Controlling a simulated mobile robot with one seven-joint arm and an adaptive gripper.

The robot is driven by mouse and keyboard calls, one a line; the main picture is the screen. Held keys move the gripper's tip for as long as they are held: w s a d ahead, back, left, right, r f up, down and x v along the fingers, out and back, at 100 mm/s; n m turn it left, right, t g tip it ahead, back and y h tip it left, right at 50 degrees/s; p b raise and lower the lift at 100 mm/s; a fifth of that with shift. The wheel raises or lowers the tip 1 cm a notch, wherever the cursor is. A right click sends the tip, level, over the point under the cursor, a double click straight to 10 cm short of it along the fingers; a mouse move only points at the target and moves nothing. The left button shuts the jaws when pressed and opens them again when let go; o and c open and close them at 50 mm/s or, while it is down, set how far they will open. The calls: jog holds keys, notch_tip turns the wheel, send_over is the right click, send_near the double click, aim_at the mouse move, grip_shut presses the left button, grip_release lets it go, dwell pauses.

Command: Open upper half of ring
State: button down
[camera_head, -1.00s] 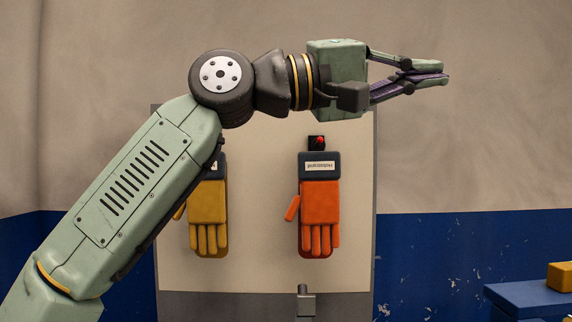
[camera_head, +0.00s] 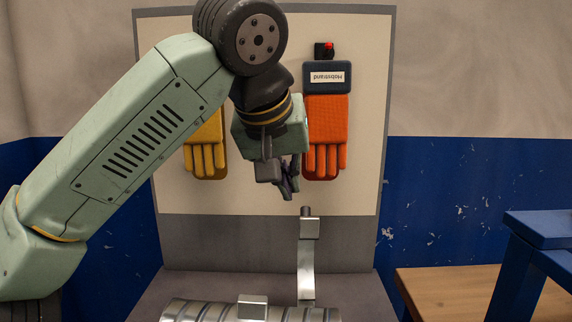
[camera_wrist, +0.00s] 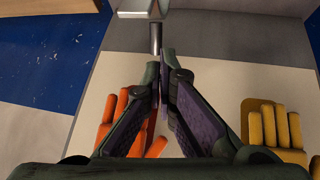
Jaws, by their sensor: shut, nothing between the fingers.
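A ribbed metal spiral duct (camera_head: 190,311) lies at the bottom edge of the head view, partly cut off. A curved metal strip (camera_head: 306,270), apparently a ring half, stands up behind it, with a block (camera_head: 310,228) and a short pin at its top. In the wrist view, a metal block (camera_wrist: 135,5) with a rod (camera_wrist: 155,38) shows at the top edge, just beyond the fingertips. My gripper (camera_head: 291,193) points down, shut and empty, up and left of the strip's top in the head view. It also shows in the wrist view (camera_wrist: 165,62). Contact with the rod cannot be told.
A pale board (camera_head: 345,195) behind holds an orange glove (camera_head: 326,135) and a yellow glove (camera_head: 206,155), close behind my gripper in the picture. A blue stand (camera_head: 530,232) and wooden surface (camera_head: 440,290) are at the right. A metal block (camera_head: 252,307) sits on the duct.

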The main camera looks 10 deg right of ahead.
jog(key=p, duration=0.2)
send_over(306, 242)
jog(key=w, duration=0.2)
notch_tip(306, 242, down, 7)
jog(key=shift+s+a, duration=0.15)
jog(key=shift+a, duration=0.25)
jog(key=w, duration=0.1)
jog(key=w+f, duration=0.1)
jog(key=w+f+b, duration=0.1)
jog(key=w, duration=0.1)
jog(key=shift+d+f, duration=0.1)
jog(key=shift+d, duration=0.25)
